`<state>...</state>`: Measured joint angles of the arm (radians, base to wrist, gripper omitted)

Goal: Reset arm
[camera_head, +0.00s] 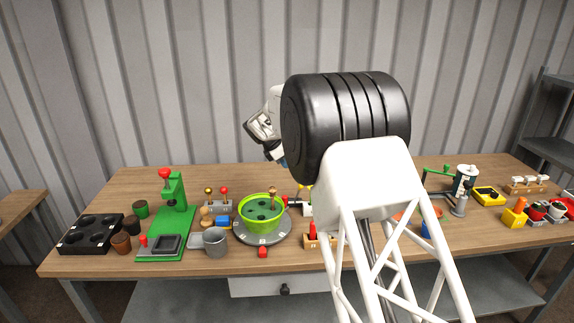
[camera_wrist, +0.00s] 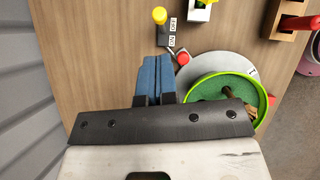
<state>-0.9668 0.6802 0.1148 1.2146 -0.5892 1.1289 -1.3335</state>
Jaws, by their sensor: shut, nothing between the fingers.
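My gripper (camera_wrist: 155,77) shows in the wrist view as two blue fingers side by side, shut with nothing between them. It hangs over the wooden table (camera_wrist: 85,40), to the left of a green bowl (camera_wrist: 264,95) in that view. In the head view my arm stands in front of the table's middle, and its black and white links hide most of the gripper and part of the table behind. No tulips can be made out in either view.
The green bowl (camera_head: 281,215) stands on a grey round base. A green press (camera_head: 174,215), a black tray (camera_head: 73,243) and a grey mug (camera_head: 216,241) stand left. A yellow-knobbed switch (camera_wrist: 160,17) is near the fingers. Corrugated wall (camera_head: 150,80) rises behind.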

